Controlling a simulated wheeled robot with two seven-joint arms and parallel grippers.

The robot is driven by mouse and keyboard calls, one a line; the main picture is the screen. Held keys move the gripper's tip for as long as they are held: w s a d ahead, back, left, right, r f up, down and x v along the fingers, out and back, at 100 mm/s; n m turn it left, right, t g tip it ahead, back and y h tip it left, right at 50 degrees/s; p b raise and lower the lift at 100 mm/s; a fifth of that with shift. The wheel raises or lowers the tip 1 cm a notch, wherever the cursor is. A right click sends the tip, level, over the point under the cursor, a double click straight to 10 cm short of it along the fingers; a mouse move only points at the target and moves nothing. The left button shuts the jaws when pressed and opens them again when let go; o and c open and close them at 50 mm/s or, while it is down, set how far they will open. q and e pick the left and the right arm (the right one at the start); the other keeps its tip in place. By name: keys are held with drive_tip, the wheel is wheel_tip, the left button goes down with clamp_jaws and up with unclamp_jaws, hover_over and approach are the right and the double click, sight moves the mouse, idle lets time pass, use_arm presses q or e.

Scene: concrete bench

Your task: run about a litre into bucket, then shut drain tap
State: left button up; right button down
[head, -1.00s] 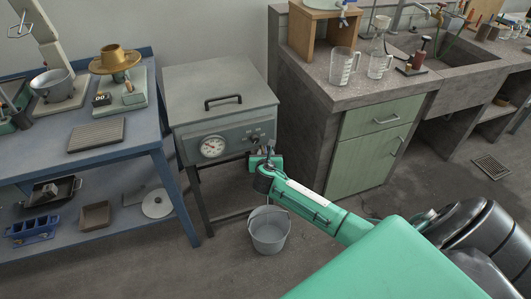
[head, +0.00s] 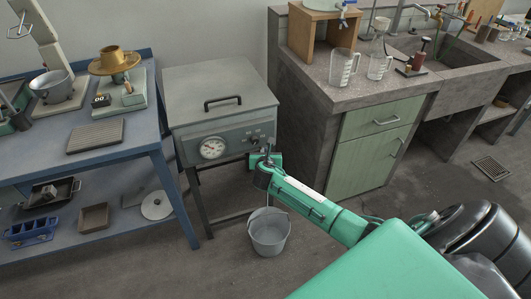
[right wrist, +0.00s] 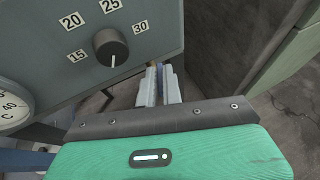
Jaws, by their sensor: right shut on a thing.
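The grey water bath (head: 232,120) stands on dark legs with a round gauge (head: 213,148) and a knob on its front. My right gripper (head: 266,158) is at the lower right of that front; the right wrist view shows its fingers (right wrist: 160,86) together just right of the numbered knob (right wrist: 111,47). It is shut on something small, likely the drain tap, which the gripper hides. The grey metal bucket (head: 269,238) stands upright on the floor below the gripper. I cannot make out a water stream or the level inside. My left gripper is not in view.
A blue bench (head: 150,110) with instruments and a lower shelf stands at left. A concrete bench (head: 310,95) with green cupboard doors, glass jugs (head: 343,68) and a sink stands at right. The floor around the bucket is clear.

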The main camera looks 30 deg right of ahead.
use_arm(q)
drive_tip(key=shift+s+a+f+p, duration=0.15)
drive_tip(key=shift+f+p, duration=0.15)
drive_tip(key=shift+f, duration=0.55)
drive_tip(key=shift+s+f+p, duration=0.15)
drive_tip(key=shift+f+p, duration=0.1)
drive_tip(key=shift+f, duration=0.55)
use_arm(e)
drive_tip(key=shift+w+a+m+g+h, duration=0.2)
drive_tip(key=shift+m+g+h, duration=0.75)
drive_tip(key=shift+m+g, duration=0.6)
drive_tip(key=shift+w+a+m+g+h, duration=0.15)
drive_tip(key=shift+m+g+h, duration=0.85)
drive_tip(key=shift+m+g, duration=0.55)
drive_tip(key=shift+w+a+m+g+h, duration=0.1)
drive_tip(key=shift+w+m+g+h, duration=0.1)
drive_tip(key=shift+m+g+h, duration=1.05)
drive_tip(key=shift+m+g+y, duration=0.25)
drive_tip(key=shift+m+y, duration=0.05)
drive_tip(key=shift+m, duration=0.05)
drive_tip(key=c, duration=1.6)
unclamp_jaws()
drive_tip(key=shift+d, duration=0.1)
drive_tip(key=shift+o, duration=0.2)
